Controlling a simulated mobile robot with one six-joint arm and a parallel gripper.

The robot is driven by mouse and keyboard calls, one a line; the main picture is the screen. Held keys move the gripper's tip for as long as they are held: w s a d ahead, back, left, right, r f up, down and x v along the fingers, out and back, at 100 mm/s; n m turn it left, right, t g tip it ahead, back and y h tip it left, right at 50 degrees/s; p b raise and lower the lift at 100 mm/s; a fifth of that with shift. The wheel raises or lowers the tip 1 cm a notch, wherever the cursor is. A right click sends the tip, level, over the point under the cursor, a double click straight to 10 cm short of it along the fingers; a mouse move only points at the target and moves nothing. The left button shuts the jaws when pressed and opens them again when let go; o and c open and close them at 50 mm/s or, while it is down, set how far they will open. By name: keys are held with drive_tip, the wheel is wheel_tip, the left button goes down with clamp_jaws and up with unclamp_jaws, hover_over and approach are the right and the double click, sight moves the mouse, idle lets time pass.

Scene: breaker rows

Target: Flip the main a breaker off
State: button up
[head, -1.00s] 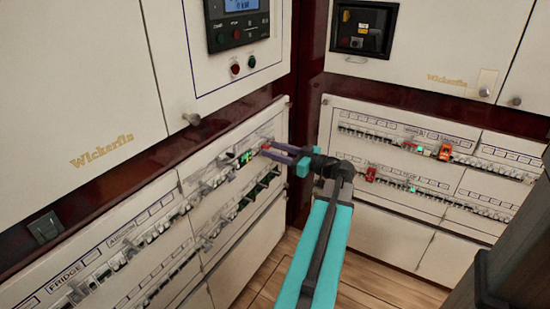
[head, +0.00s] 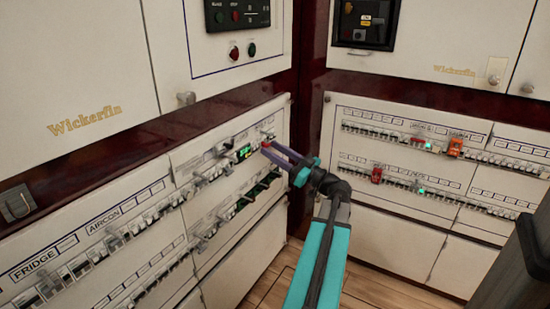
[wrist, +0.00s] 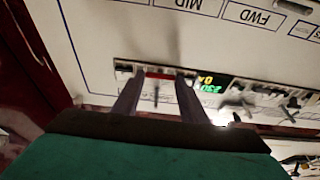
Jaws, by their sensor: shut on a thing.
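A red breaker (head: 266,145) sits in the upper row near the right end of the left panel; I cannot read its label. In the wrist view, its red part (wrist: 160,75) shows between my fingertips. My gripper (head: 268,148) has its two purple fingers against the panel front, shut on this red breaker. In the wrist view the gripper (wrist: 157,92) has one finger on each side of it. The fingers partly hide the breaker and its neighbours.
A green lit display (head: 244,152) sits just left of the breaker, with several dark switches around it. The right panel (head: 400,235) carries more breaker rows, including red and orange ones. A dark block (head: 515,265) stands at the lower right.

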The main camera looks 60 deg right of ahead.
drive_tip(key=shift+b, duration=0.3)
idle(0.4)
drive_tip(key=o, duration=1)
drive_tip(key=shift+o, duration=0.2)
drive_tip(key=p+v, duration=0.3)
drive_tip(key=v, duration=1)
drive_tip(key=shift+s+f, duration=0.3)
drive_tip(key=shift+f, duration=0.1)
drive_tip(key=shift+s, duration=0.1)
